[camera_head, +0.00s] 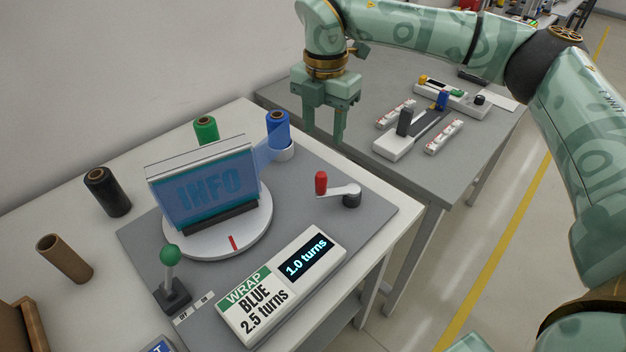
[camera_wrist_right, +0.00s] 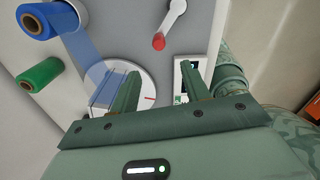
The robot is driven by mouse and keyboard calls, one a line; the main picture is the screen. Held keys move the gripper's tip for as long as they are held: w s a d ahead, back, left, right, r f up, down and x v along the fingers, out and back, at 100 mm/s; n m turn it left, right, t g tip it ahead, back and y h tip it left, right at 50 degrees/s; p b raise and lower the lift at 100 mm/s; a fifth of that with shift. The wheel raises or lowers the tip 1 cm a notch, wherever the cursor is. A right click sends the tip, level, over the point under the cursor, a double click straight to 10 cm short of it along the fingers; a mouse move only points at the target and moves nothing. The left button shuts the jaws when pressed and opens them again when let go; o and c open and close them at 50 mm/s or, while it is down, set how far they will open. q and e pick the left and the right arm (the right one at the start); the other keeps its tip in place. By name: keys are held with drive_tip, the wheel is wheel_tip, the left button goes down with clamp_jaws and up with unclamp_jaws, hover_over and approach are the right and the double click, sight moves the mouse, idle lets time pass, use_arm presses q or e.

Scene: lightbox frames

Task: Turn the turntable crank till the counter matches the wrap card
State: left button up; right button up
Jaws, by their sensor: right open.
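The crank (camera_head: 341,189) has a red knob (camera_head: 321,182) and a dark hub; it also shows in the right wrist view (camera_wrist_right: 170,18). The counter (camera_head: 306,258) reads "1.0 turns". The wrap card (camera_head: 255,302) reads "WRAP BLUE 2.5 turns". A white turntable (camera_head: 256,236) with a red mark carries an upright "INFO" lightbox (camera_head: 207,190). Blue film runs from the blue roll (camera_head: 279,130) to the lightbox. My right gripper (camera_head: 324,134) is open and empty, pointing down above and behind the crank, apart from it. My left gripper is not in view.
A green-knobbed lever (camera_head: 169,256) stands left of the card. Green (camera_head: 206,130) and black (camera_head: 104,190) rolls and a brown tube (camera_head: 64,258) stand on the white table. A second grey table (camera_head: 390,85) behind holds other devices. The grey mat right of the crank is clear.

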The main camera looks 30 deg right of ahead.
sight(321, 174)
wheel_tip(321, 174, down, 15)
drive_tip(key=b, duration=0.3)
drive_tip(key=shift+w+a+f+b, duration=0.1)
drive_tip(key=shift+w+f+b, duration=0.1)
drive_tip(key=shift+b, duration=0.15)
clamp_jaws()
